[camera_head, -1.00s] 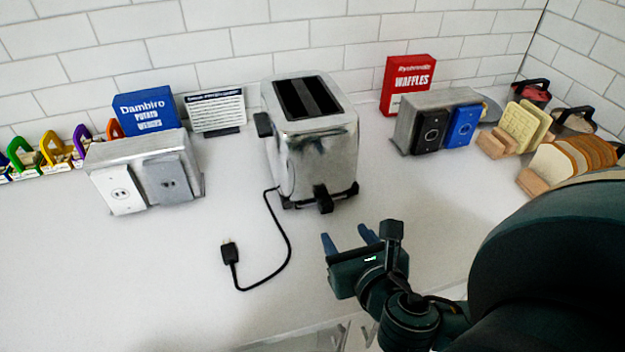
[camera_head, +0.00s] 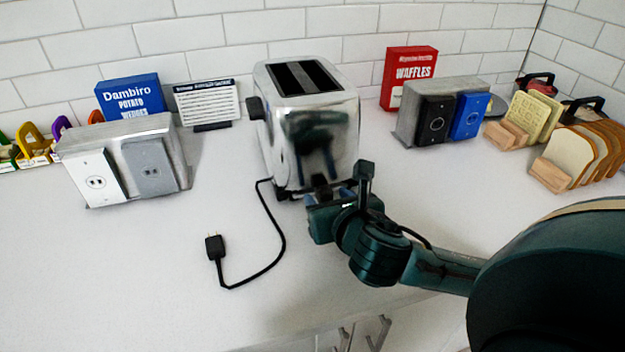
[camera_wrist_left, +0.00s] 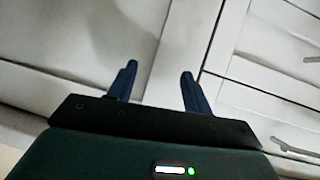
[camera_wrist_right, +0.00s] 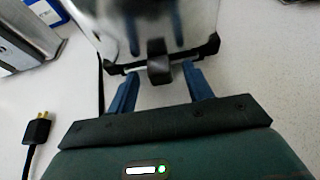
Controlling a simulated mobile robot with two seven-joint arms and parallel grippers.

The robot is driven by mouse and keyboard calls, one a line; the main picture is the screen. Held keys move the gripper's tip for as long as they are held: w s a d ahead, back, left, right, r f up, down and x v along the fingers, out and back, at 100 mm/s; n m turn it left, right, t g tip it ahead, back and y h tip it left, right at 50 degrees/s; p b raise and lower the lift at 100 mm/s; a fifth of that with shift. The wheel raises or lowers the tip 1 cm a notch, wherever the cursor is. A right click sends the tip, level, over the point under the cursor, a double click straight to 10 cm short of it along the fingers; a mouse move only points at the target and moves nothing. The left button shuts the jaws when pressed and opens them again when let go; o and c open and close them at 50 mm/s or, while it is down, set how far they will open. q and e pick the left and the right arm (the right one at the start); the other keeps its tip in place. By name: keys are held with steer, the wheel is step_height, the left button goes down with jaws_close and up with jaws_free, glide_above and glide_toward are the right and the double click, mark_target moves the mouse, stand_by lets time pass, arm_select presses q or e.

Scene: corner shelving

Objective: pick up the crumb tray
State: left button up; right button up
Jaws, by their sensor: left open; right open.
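The chrome toaster (camera_head: 305,125) stands on the white counter. At the base of its near end is a black handle (camera_wrist_right: 159,68) in the right wrist view, which seems to belong to the crumb tray; the tray itself is hidden in the toaster. My right gripper (camera_head: 328,190) is at this near end, and in the right wrist view (camera_wrist_right: 160,82) its open blue fingers lie on either side of the handle, with nothing gripped. My left gripper (camera_wrist_left: 157,78) is open and empty in front of pale cabinet fronts; it is not in the head view.
The toaster's black cord and plug (camera_head: 216,247) lie on the counter to the left. An outlet box (camera_head: 125,160) stands left, another box with black and blue outlets (camera_head: 468,116) right. Bread slices (camera_head: 575,155) stand far right. The front left counter is clear.

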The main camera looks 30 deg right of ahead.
steer(key=shift+w, duration=0.25)
steer(key=shift+c, duration=0.3)
jaws_close()
